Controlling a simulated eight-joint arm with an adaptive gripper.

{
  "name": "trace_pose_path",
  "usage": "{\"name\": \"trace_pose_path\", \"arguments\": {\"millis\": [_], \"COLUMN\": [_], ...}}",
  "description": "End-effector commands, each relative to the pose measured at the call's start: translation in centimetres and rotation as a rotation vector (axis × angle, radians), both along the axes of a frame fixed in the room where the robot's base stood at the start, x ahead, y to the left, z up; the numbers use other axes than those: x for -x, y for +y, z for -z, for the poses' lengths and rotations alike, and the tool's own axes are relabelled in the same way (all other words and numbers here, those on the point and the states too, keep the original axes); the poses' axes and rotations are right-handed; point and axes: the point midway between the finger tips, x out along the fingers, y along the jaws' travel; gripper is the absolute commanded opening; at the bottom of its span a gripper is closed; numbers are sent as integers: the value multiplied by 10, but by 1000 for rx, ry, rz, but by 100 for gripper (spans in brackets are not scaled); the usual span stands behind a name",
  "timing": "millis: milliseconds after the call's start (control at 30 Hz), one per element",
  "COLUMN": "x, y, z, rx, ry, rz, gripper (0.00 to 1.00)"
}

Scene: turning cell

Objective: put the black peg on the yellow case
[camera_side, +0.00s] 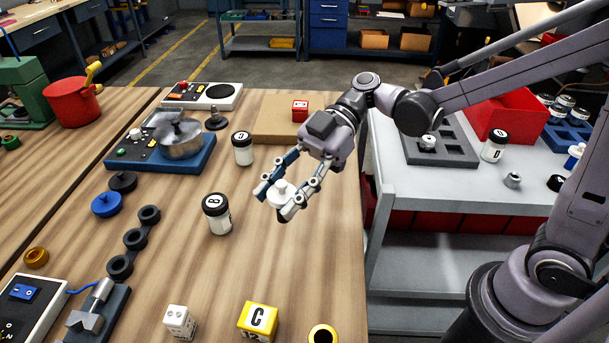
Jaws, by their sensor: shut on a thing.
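My gripper (285,194) is above the wooden table near its right edge. Its fingers are shut on a white peg (281,191) with a small knob on top. The yellow case (257,319), a small block marked "C", stands at the front of the table, below and left of my gripper in the picture. Another dark knobbed piece (216,119) stands farther back; which dark piece is the task's peg is unclear.
Black-lidded jars (217,214) (242,148) stand left of my gripper. A white cube (179,321) and a yellow ring (323,335) flank the yellow case. A wooden board with a red block (300,111) lies behind. Table between gripper and case is clear.

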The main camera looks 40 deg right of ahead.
Motion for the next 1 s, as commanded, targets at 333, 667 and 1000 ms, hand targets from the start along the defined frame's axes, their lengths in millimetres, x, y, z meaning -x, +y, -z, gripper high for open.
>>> {"name": "trace_pose_path", "arguments": {"millis": [333, 667, 1000], "x": [30, 53, 70], "y": [9, 66, 108], "z": [-23, 14, 41], "rx": [0, 0, 1], "ry": [0, 1, 2], "rz": [-167, -170, -164], "gripper": [1, 1, 1]}}
